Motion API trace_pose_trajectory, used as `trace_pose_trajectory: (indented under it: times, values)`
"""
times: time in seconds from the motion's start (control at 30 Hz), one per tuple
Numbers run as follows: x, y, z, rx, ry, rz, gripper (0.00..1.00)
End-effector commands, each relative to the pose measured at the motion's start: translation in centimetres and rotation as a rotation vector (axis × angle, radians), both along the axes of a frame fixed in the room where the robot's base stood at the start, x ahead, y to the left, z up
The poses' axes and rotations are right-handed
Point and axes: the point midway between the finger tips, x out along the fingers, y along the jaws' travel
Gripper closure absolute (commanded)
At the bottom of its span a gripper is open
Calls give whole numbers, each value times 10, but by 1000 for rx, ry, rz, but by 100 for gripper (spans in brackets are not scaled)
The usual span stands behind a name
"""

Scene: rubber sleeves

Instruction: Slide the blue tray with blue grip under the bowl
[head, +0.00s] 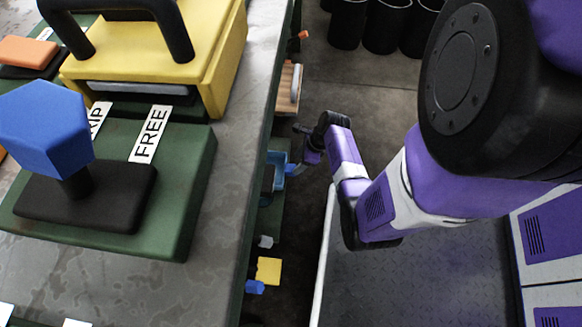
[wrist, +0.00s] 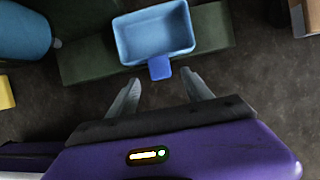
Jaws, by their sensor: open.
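The light-blue tray (wrist: 125,52) is at the top middle of the wrist view, on a dark green ledge. Its small blue grip (wrist: 160,68) juts from the near side towards me. My gripper (wrist: 161,78) is open, with one finger on each side of the space just short of the grip; nothing is held. In the head view my gripper (head: 311,152) is small, beside the bench, with the blue tray (head: 278,157) to its left, partly hidden by the bench edge. I cannot make out a bowl for certain in either view.
A large rounded blue object (wrist: 22,32) lies left of the tray. A yellow block (wrist: 5,92) is at the left edge. In the head view, the grey bench (head: 225,150) carries a green box (head: 190,190) and a yellow box (head: 215,55). Floor is open beside the ledge.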

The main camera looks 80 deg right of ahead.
Motion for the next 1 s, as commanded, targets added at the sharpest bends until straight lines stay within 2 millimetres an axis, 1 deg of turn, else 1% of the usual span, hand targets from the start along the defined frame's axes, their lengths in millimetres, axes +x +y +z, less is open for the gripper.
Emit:
trace_pose_trajectory:
  times: [0.03,0.2,0.4,0.57,0.83,0.87,1.0]
  values:
    - [2,0,-12,1,0,1,42]
    - [12,1,-37,-1,1,1,42]
    - [21,1,-56,-4,0,2,42]
    - [25,1,-62,-3,0,1,42]
    - [25,2,-62,-3,0,2,42]
    - [25,2,-62,-3,0,2,46]
    - [25,2,-62,-4,0,2,73]
